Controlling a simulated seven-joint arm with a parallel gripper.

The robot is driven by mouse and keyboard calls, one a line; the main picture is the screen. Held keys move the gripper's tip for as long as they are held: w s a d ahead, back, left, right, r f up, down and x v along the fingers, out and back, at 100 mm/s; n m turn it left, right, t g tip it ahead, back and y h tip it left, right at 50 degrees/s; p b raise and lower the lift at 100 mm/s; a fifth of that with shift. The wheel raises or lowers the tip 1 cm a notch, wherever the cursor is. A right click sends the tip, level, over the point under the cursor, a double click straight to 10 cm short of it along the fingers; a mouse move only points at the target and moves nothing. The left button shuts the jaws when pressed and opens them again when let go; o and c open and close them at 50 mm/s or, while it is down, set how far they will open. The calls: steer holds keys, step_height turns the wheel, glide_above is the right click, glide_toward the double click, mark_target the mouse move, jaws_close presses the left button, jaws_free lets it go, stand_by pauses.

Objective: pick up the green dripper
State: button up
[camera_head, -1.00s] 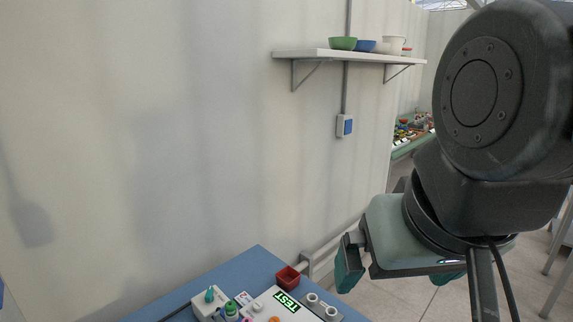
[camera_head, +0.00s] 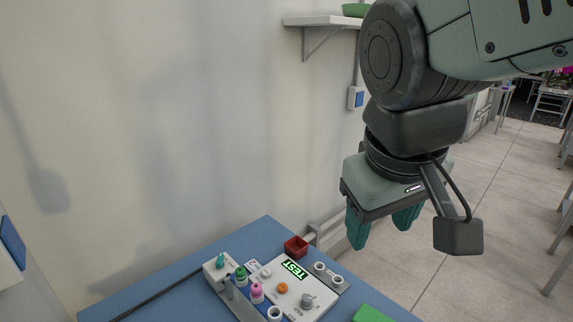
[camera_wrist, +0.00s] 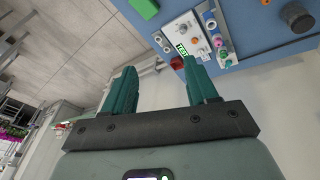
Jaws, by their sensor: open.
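The green dripper (camera_head: 241,274) stands in a row with a pink one (camera_head: 257,292) and a blue one on the blue table, beside a white panel. It shows small in the wrist view (camera_wrist: 228,62), near the right finger. My gripper (camera_head: 381,228) is open and empty, high above and to the right of the dripper in the head view. Its two teal fingers (camera_wrist: 160,68) point toward the table in the wrist view, and nothing is between them.
The white test panel (camera_head: 318,301) with knobs lies right of the row. A red box (camera_head: 296,246) stands behind it. A green block (camera_head: 371,314) lies at the right. A wall shelf (camera_head: 308,21) is above.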

steer(key=w+a+f+n+g+h, duration=0.1)
steer(key=w+a+f+n+h, duration=0.2)
steer(key=w+a+f+n, duration=0.4)
steer(key=n+t+h, duration=0.4)
steer(key=n+t, duration=0.4)
steer(key=n, duration=1)
glide_toward(237, 270)
steer(key=w+d, duration=0.1)
steer(key=x, duration=0.5)
steer(key=shift+w+d+f, duration=0.1)
steer(key=shift+w+f, duration=0.15)
steer(key=shift+f, duration=0.2)
steer(key=shift+x, duration=2.7)
steer(key=shift+s+d, duration=0.2)
steer(key=c, duration=1)
